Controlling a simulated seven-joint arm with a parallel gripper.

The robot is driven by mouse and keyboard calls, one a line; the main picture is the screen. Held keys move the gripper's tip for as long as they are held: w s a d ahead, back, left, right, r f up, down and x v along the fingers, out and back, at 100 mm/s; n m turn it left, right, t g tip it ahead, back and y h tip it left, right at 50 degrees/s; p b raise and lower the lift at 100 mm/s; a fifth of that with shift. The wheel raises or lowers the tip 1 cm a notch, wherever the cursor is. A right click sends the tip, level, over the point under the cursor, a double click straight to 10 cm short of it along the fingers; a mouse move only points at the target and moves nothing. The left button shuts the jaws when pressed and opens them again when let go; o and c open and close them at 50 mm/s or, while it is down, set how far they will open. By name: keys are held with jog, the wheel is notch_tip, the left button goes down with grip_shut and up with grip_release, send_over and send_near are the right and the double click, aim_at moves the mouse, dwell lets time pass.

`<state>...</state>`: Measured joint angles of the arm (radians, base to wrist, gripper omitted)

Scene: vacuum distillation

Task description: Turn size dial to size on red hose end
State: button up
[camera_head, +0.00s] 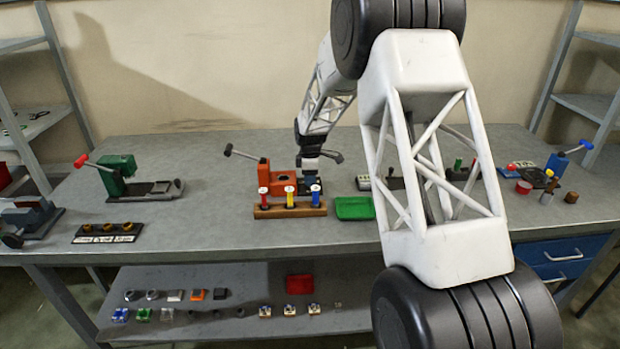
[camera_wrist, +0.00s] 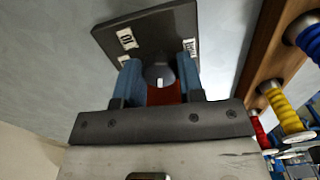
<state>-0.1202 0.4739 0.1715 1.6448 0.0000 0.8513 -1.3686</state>
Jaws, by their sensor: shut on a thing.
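The size dial is a dark round knob (camera_wrist: 160,74) with a white mark, set on a dark square plate (camera_wrist: 150,25). White labels sit around it; one appears to read 10, turned over, and the others are hard to read. My gripper (camera_wrist: 160,84) has its two blue fingers shut on the knob from both sides. In the head view, my gripper (camera_head: 311,176) is down over the dark plate (camera_head: 313,188), beside the orange machine (camera_head: 276,178). A red hose or spool (camera_head: 264,196) stands in the wooden rack (camera_head: 290,212); no size is readable on it.
A yellow spool (camera_head: 290,194) and a blue spool (camera_head: 315,193) stand in the same rack, close to my gripper. A green tray (camera_head: 353,208) lies to the right. A green machine (camera_head: 118,172) stands at left, with clear table between it and the orange machine.

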jog(key=shift+m, duration=0.3)
jog(key=m, duration=1.1)
jog(key=shift+s, duration=0.1)
jog(key=m, duration=0.6)
jog(key=shift+a+m, duration=0.1)
jog(key=shift+m, duration=0.2)
jog(key=m, duration=0.6)
jog(key=shift+m, duration=0.3)
jog(key=o, duration=0.9)
